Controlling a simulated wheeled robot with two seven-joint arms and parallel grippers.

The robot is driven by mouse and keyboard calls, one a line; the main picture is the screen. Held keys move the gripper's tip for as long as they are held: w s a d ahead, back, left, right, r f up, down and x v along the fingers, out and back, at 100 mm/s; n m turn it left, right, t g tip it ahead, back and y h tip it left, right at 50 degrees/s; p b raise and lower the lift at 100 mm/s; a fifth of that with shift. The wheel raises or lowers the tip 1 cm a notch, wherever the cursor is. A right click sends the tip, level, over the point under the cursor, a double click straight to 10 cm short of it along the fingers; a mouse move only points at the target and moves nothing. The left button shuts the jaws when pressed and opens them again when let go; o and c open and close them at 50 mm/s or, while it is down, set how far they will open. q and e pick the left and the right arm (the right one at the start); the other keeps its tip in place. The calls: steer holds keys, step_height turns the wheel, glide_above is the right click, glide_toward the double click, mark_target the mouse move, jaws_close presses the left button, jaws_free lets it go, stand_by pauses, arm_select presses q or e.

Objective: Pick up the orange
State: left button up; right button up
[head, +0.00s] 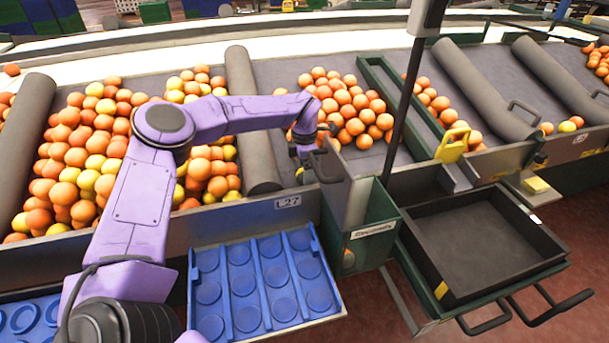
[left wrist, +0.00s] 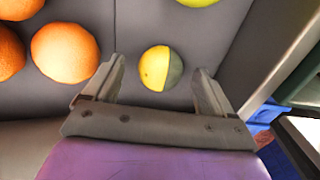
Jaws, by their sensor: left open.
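My left gripper (head: 305,152) reaches over the middle bin and points down near its front wall. In the left wrist view the fingers of my left gripper (left wrist: 160,75) are apart, with nothing held. A round yellow fruit (left wrist: 155,68), its right side greenish or shaded, lies on the grey bin floor in the gap between the fingertips, and I see no contact. An orange (left wrist: 65,52) lies to the left of the fingers, with another (left wrist: 8,52) at the left edge. In the head view a pile of oranges (head: 345,100) lies behind the gripper. My right gripper is not in view.
A grey roller (head: 250,120) and a green divider (head: 385,95) flank the middle bin. A blue tray (head: 208,262) with round recesses and an empty black tray (head: 540,250) stand in front. A dark post (head: 405,105) rises right of the gripper.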

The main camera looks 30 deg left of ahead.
arm_select(q)
steer(key=c, duration=1.2)
steer(key=shift+o, duration=0.2)
step_height(320, 180, up, 10)
steer(key=shift+b, duration=0.3)
